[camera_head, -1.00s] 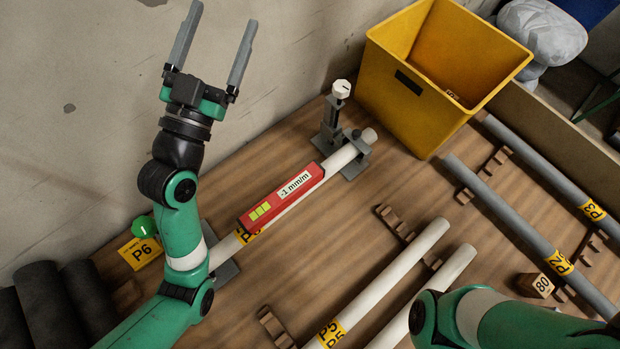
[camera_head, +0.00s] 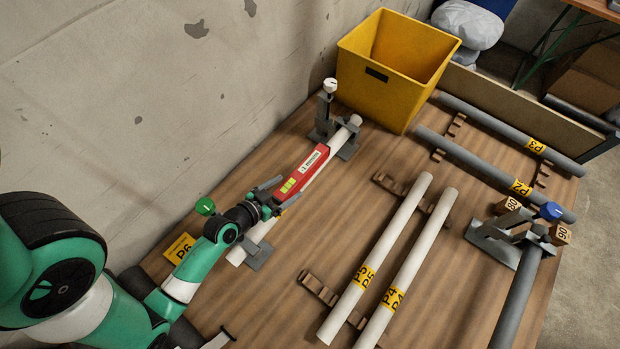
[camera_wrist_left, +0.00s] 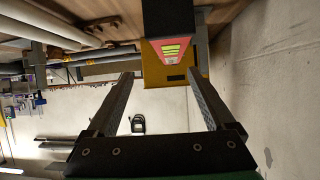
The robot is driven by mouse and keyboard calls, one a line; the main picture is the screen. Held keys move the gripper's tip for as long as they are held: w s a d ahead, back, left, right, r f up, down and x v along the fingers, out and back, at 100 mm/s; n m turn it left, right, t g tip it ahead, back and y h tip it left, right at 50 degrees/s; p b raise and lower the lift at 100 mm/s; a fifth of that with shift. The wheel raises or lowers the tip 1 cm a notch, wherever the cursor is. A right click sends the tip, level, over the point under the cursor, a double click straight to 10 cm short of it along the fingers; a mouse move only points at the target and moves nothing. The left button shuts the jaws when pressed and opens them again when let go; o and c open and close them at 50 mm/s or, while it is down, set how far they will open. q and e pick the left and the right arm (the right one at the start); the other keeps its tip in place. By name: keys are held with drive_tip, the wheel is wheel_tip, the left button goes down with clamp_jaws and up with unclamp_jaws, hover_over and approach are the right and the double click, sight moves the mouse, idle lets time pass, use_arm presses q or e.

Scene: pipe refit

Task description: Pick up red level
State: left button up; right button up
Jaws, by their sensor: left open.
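The red level (camera_head: 306,170) lies along a white pipe (camera_head: 252,242) held between two grey clamps at the wall side of the wooden table. My left gripper (camera_head: 277,190) is open, at the near end of the level, its fingers pointing toward it. In the left wrist view the level (camera_wrist_left: 172,50) shows end-on with its yellow-green bars, beyond and between the open fingers (camera_wrist_left: 160,95). No contact between fingers and level can be made out. My right gripper is out of view.
A yellow bin (camera_head: 378,92) stands at the back. White pipes P5 (camera_head: 395,230) and P4 (camera_head: 425,245) lie on brown rests to the right. Grey pipes P3 (camera_head: 480,115) and P2 (camera_head: 465,160) lie beyond. A second clamp stand (camera_head: 497,240) is at the right. The wall (camera_head: 180,100) is close on the left.

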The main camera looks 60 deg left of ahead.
sight(300, 173)
use_arm(q)
drive_tip(key=shift+s+a+r+g, duration=0.1)
drive_tip(key=shift+s+a+g, duration=0.15)
drive_tip(key=shift+s, duration=0.3)
drive_tip(key=shift+w+a+r+n+p, duration=0.1)
drive_tip(key=shift+a+n+p, duration=0.05)
drive_tip(key=shift+n+p, duration=0.15)
drive_tip(key=shift+w+a+f, duration=0.2)
drive_tip(key=shift+f, duration=0.2)
drive_tip(key=b+x, duration=0.1)
drive_tip(key=x, duration=0.4)
drive_tip(key=shift+w+a+b, duration=0.2)
drive_tip(key=shift+w+b, duration=0.05)
drive_tip(key=shift+b, duration=0.15)
drive_tip(key=b+x, duration=0.2)
drive_tip(key=x, duration=0.2)
drive_tip(key=shift+w+a, duration=0.15)
drive_tip(key=shift+a, duration=0.15)
drive_tip(key=shift+w+a+f, duration=0.1)
drive_tip(key=shift+w+a, duration=0.1)
drive_tip(key=shift+w, duration=0.15)
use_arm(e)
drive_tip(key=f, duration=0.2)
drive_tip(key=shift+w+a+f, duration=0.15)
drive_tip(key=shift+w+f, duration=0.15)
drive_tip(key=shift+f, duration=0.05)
use_arm(q)
drive_tip(key=shift+c, duration=0.3)
clamp_jaws()
